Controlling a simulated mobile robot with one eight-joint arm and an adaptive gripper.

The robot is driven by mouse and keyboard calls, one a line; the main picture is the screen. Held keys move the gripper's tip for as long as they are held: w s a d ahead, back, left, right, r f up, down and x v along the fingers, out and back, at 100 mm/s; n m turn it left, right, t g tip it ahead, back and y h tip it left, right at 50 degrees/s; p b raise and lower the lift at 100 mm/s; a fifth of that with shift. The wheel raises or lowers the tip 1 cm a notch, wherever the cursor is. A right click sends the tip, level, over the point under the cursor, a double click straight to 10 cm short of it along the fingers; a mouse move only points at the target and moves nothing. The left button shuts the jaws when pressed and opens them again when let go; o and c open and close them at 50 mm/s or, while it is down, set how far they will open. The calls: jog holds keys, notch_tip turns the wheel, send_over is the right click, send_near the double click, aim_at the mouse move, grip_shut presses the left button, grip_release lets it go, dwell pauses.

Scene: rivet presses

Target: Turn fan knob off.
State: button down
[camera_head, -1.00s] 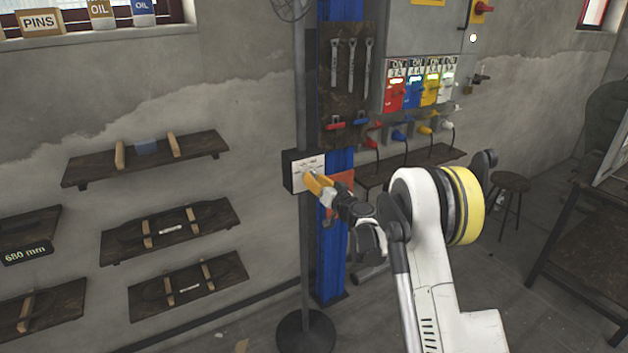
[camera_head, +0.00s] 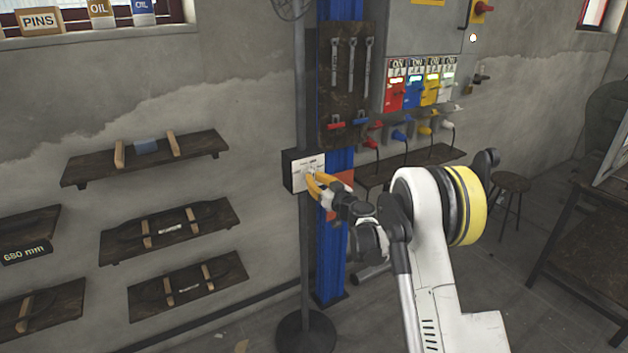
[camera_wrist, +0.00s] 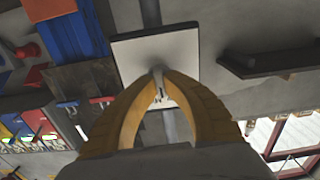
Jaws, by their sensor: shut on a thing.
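The fan's control box (camera_head: 289,172) is a dark box with a white front plate, fixed on the grey fan pole. Its small grey knob (camera_wrist: 157,73) shows at the middle of the white plate in the wrist view. My gripper (camera_head: 312,178), with yellow-orange fingers, is at the plate in the head view. In the wrist view my gripper (camera_wrist: 157,80) has its fingertips closed together on the knob. The fingertips hide part of the knob, and its pointer and the labels are too small to read.
The fan pole (camera_head: 304,250) stands on a round base (camera_head: 306,334) beside a blue column (camera_head: 331,262). A tool board with wrenches (camera_head: 347,80) hangs right of the pole. Wooden shelves (camera_head: 165,232) line the left wall. A stool (camera_head: 511,184) stands at right.

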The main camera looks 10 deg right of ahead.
jog(key=n, duration=0.6)
jog(key=shift+b, duration=0.3)
jog(key=n, duration=0.7)
dwell(0.4)
jog(key=c, duration=1.5)
grip_release()
jog(key=v, duration=1.2)
